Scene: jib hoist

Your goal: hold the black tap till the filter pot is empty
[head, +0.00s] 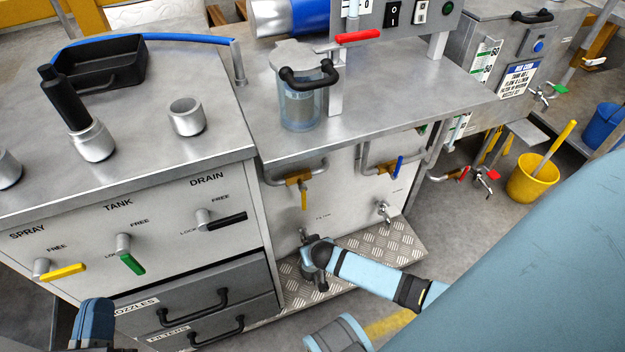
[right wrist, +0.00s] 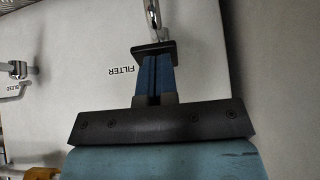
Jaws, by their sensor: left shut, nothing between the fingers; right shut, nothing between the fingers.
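The filter pot (head: 301,105) is a clear cylinder with a grey insert, a lid and a black handle, upright on the steel bench. I cannot tell its liquid level. My right arm reaches to the panel below it, and its wrist hides most of the tap there in the head view. In the right wrist view my right gripper (right wrist: 154,65) is shut and empty, its tips at a black plate-like piece (right wrist: 154,49), apparently the tap's lever, beside the FILTER label. I cannot tell if they touch. My left gripper (head: 96,305) is shut and empty at the lower left, away from the pot.
A chrome tap (head: 384,211) is right of my right wrist. Yellow, green and black levers stick out of the left cabinet front. A treadplate step (head: 385,245) lies below the panel. A yellow bucket (head: 531,178) stands on the floor at right.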

